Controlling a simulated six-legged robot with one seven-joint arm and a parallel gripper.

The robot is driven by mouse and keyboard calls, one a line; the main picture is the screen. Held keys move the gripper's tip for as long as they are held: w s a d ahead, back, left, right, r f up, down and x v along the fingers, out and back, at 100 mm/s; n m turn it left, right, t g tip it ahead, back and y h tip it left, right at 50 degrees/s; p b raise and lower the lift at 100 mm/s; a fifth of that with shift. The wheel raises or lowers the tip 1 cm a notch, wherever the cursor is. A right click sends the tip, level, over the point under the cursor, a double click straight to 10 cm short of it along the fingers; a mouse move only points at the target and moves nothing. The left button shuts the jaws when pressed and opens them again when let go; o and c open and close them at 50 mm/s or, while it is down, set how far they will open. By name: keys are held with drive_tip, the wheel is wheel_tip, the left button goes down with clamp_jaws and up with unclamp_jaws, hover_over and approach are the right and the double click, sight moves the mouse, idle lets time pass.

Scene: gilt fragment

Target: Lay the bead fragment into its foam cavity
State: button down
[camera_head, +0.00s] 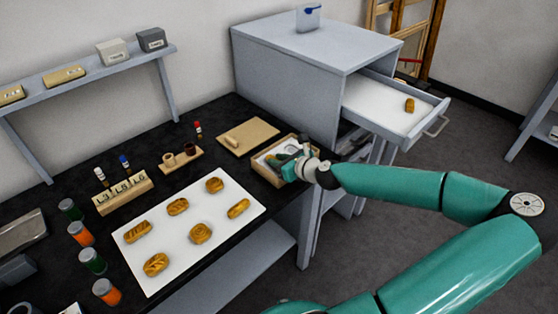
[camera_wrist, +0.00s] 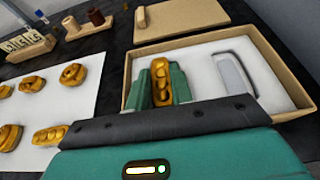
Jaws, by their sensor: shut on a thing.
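My gripper (camera_wrist: 160,86) is shut on a gilt bead fragment (camera_wrist: 161,72), a short golden piece with a row of round bosses, standing between the two green fingers. They are over the left part of a shallow tan box (camera_wrist: 205,39) lined with white foam (camera_wrist: 203,65). A long pale grey rounded shape, perhaps a cavity (camera_wrist: 235,72), shows in the foam at right. Any cavity under the fingers is hidden, and I cannot tell whether the fragment touches the foam. In the head view my gripper (camera_head: 291,169) covers much of the box (camera_head: 265,176), hiding the fragment.
A white mat (camera_head: 165,257) with several gilt pieces lies left of the box. A tan board (camera_head: 247,137) lies behind it. A label rack (camera_head: 122,195) and jars stand farther left. An open drawer (camera_head: 390,105) holding one gilt piece (camera_head: 409,105) juts out at right.

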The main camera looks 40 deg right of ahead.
drive_tip(key=shift+f, duration=0.15)
drive_tip(key=c, duration=1.2)
unclamp_jaws()
drive_tip(key=shift+c, duration=0.2)
drive_tip(key=v, duration=1.2)
